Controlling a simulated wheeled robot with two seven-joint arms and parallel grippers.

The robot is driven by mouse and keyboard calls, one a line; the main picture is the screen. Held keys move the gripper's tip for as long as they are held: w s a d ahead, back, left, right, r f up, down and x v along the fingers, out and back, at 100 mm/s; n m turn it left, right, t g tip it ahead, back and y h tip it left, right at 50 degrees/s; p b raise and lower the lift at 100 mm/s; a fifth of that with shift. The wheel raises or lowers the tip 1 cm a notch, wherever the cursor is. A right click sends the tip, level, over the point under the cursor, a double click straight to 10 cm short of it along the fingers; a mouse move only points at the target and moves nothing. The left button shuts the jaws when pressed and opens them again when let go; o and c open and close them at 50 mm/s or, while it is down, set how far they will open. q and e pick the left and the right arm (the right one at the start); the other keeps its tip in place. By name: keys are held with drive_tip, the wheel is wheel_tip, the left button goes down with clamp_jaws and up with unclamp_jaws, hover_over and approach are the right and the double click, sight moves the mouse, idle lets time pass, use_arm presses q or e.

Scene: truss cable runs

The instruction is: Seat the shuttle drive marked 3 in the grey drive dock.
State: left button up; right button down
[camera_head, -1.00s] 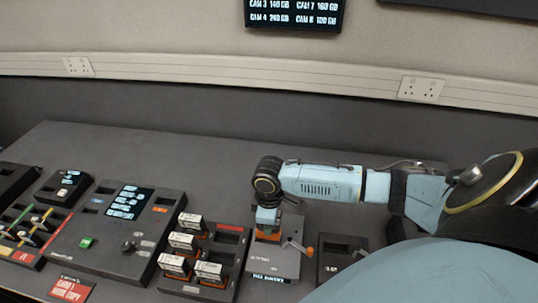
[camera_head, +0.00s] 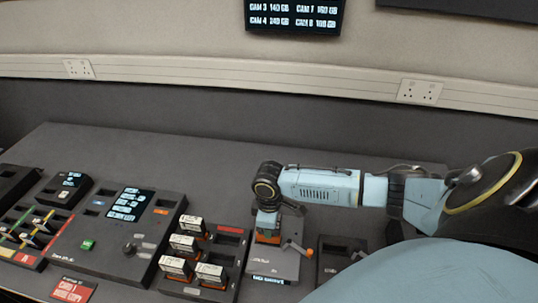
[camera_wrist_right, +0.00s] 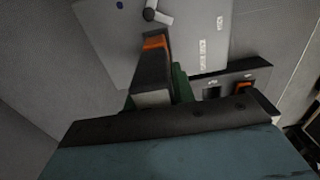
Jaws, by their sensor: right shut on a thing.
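The grey drive dock (camera_head: 272,262) stands at the front right of the desk, with a small lit display on its front and an orange-tipped lever (camera_head: 298,247) at its right side. My right gripper (camera_head: 268,224) is over the dock's rear part, pointing down, shut on a dark drive with an orange band (camera_head: 268,236). In the right wrist view the drive (camera_wrist_right: 153,68) sits between the fingers, its orange end towards the pale dock surface (camera_wrist_right: 200,35). I cannot read its mark or tell how deep it sits. My left gripper is out of view.
Left of the dock, a dark rack (camera_head: 228,240) holds several white-labelled drives, with empty slots. A console (camera_head: 115,235) with a screen and a card holder (camera_head: 30,235) lie further left. A small dark box (camera_head: 335,255) is right of the dock. The desk behind is clear.

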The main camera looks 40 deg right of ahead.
drive_tip(key=shift+p, duration=0.35)
idle(0.5)
drive_tip(key=shift+f, duration=0.45)
idle(0.4)
drive_tip(key=shift+f, duration=1.7)
idle(1.3)
drive_tip(key=c, duration=0.8)
unclamp_jaws()
drive_tip(key=shift+o, duration=0.2)
wheel_tip(320, 180, up, 5)
drive_tip(key=p, duration=0.5)
drive_tip(key=shift+r, duration=0.15)
drive_tip(key=shift+r+p, duration=0.4)
drive_tip(key=shift+r, duration=0.7)
